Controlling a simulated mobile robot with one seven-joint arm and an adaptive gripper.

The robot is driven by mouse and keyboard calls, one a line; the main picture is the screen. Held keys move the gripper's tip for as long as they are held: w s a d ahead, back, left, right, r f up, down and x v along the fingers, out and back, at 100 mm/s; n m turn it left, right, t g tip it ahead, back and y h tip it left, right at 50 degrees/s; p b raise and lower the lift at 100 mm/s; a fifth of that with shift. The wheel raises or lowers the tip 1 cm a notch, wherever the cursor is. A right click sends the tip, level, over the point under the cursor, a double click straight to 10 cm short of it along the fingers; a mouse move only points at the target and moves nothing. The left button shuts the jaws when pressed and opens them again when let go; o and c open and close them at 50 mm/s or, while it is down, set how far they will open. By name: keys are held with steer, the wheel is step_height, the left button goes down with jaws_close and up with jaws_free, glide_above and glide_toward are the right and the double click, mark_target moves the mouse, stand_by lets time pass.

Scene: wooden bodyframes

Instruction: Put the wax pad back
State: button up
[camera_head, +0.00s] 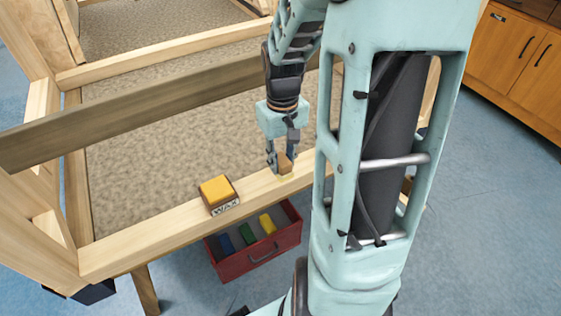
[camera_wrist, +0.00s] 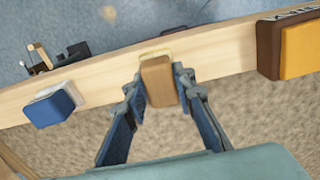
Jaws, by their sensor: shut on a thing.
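My gripper (camera_head: 279,160) is shut on a small brown wooden block (camera_head: 285,162) with a pale yellow pad underneath, which looks like the wax pad. In the wrist view the block (camera_wrist: 158,82) sits between my two fingers (camera_wrist: 158,88), its yellow pad (camera_wrist: 153,55) at or just above the light wooden beam; contact is hard to tell. A dark brown box marked WAX with a yellow top (camera_head: 217,190) sits on the same beam, left of my gripper. It shows at the right in the wrist view (camera_wrist: 303,50).
A blue block with a white pad (camera_wrist: 52,105) is on the beam at the left of the wrist view. A red bin (camera_head: 258,256) with blue, green and yellow items stands below the beam (camera_head: 150,238). A darker wooden rail (camera_head: 130,112) runs behind my gripper.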

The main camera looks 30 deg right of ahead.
mark_target(282, 159)
steer(key=shift+r, duration=0.1)
steer(key=shift+f, duration=0.2)
steer(key=o, duration=1.1)
steer(key=shift+r, duration=0.1)
step_height(282, 159, up, 12)
steer(key=p, duration=0.3)
steer(key=shift+r, duration=0.1)
